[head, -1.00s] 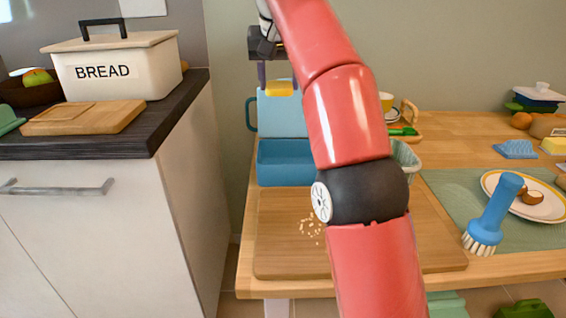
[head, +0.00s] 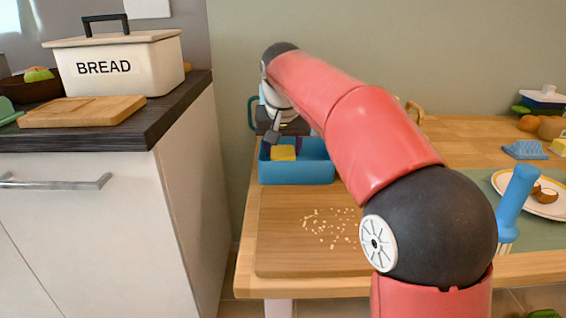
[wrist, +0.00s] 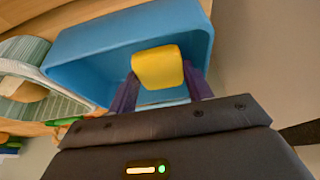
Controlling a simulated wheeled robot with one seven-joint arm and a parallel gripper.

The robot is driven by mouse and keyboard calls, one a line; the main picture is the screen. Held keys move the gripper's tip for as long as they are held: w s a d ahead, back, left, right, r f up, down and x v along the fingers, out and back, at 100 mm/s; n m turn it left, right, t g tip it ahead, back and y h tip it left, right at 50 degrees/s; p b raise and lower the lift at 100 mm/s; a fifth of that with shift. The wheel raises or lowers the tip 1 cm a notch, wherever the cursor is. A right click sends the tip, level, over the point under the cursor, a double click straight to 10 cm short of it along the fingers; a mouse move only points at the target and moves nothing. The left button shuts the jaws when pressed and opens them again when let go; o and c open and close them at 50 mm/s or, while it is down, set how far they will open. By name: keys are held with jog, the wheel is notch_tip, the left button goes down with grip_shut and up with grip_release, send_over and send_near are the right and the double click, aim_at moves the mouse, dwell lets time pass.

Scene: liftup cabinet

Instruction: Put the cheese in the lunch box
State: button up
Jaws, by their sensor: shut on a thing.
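The yellow cheese (head: 283,153) is held between the fingers of my gripper (head: 284,147), which is shut on it. In the head view the cheese is at the opening of the blue lunch box (head: 297,173), near its left side. In the wrist view the cheese (wrist: 158,67) sits between the two purple fingers of my gripper (wrist: 160,85), over the inside of the lunch box (wrist: 85,55). I cannot tell whether the cheese touches the box floor. My arm and gripper hide the raised lid in the head view.
A wooden cutting board (head: 290,255) with crumbs lies in front of the lunch box. A basket-like container (wrist: 22,80) stands beside the box in the wrist view. A blue brush (head: 512,205) and a plate (head: 550,208) are at the right. The counter with the bread box (head: 120,68) is at the left.

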aim_at(283, 155)
jog(key=shift+f, duration=1.6)
jog(key=shift+f+b, duration=0.15)
jog(key=shift+b, duration=0.2)
jog(key=o, duration=0.7)
jog(key=shift+s+r, duration=0.1)
jog(key=shift+r, duration=0.35)
jog(key=p+v, duration=0.2)
jog(key=v, duration=0.9)
jog(key=shift+r, duration=0.25)
